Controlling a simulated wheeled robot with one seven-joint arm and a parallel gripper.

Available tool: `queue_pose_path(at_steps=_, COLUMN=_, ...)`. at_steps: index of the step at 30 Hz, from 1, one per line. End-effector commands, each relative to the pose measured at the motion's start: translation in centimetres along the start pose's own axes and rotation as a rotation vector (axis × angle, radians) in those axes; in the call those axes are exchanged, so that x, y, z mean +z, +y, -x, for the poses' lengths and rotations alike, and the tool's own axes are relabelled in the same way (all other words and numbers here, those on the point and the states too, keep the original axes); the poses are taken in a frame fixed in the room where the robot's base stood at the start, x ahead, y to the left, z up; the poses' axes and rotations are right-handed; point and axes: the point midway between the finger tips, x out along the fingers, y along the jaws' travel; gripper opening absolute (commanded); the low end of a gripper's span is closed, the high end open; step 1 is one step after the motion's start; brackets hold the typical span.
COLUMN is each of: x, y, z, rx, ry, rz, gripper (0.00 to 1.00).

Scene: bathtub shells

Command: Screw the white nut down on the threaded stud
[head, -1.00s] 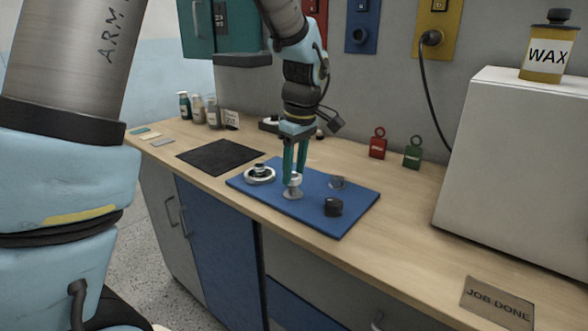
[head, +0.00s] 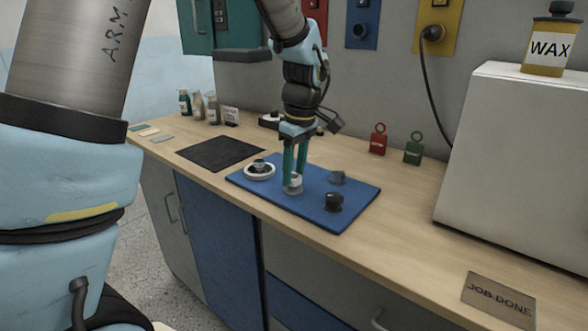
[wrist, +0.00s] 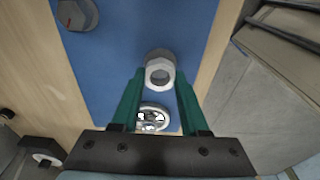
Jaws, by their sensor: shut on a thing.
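The white nut (head: 296,178) is between the fingertips of my gripper (head: 294,182), low over the blue mat. In the wrist view my gripper (wrist: 160,74) has its two green fingers on either side of the white nut (wrist: 160,67), whose round opening faces the camera. A grey round base (head: 292,190) stands on the mat directly below the nut; part of it shows behind the nut in the wrist view (wrist: 157,53). The stud's thread is hidden, so I cannot tell how far down the nut sits.
A black pad (head: 219,153) lies farther left. A white box (head: 510,150) stands at the right.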

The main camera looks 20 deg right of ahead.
Motion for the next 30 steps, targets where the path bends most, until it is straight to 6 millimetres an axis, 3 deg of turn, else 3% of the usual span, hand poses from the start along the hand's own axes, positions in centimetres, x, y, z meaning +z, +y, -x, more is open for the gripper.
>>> queue_pose_path(at_steps=17, x=0.2, y=0.0, z=-1.5, rx=0.000, ry=0.000, rz=0.000, gripper=0.00)
queue_pose_path(at_steps=18, x=0.2, y=0.0, z=-1.4, rx=0.001, ry=0.000, rz=0.000, gripper=0.46)
queue_pose_path(at_steps=27, x=0.2, y=0.0, z=-1.4, rx=0.000, ry=0.000, rz=0.000, gripper=0.79)
queue_pose_path(at_steps=30, x=0.2, y=0.0, z=-1.4, rx=0.001, ry=0.000, rz=0.000, gripper=0.79)
